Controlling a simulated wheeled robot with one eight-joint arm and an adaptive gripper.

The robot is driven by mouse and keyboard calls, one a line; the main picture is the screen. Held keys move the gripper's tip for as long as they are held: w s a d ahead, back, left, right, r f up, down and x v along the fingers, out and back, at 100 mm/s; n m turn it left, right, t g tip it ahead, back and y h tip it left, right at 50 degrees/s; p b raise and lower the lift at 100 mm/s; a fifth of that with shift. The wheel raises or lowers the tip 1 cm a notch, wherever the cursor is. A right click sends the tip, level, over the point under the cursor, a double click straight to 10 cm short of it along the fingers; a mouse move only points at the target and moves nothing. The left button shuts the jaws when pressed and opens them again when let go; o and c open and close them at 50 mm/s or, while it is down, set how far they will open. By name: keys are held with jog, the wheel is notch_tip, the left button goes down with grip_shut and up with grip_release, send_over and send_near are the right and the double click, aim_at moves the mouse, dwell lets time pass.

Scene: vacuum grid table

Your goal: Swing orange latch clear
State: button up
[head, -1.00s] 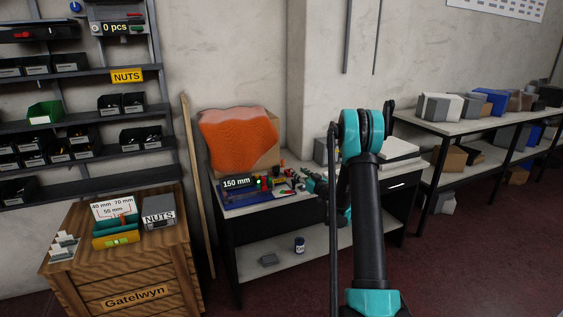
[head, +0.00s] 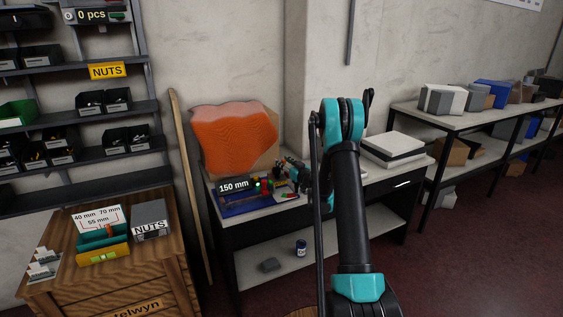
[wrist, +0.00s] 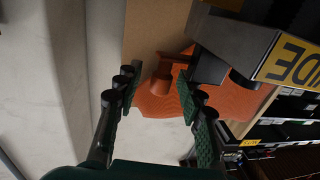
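My gripper (wrist: 158,88) is open in the wrist view, with a dark finger on each side and no thing clearly held between them. An orange stub (wrist: 162,74) shows between the fingertips, in front of an orange sheet (wrist: 235,98); I cannot tell whether the stub is the latch or part of the sheet. In the head view the orange sheet (head: 230,140) drapes over a cardboard box. My gripper is small there, at the workbench (head: 350,190) behind my arm. No latch can be made out in the head view.
A grey block with a yellow "WIDE" label (wrist: 290,62) sits close to the right finger. The bench holds a blue mat (head: 240,207) with small coloured parts, a "150 mm" sign (head: 233,186) and a pale box (head: 393,148). A wooden crate (head: 100,270) stands at the left.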

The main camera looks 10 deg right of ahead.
jog(key=shift+c, duration=0.6)
grip_shut()
jog(key=shift+w+n+g+y, duration=0.35)
jog(key=shift+n+g+y, duration=0.35)
jog(key=shift+y, duration=0.4)
jog(key=shift+a, duration=0.1)
jog(key=shift+o, duration=0.6)
grip_release()
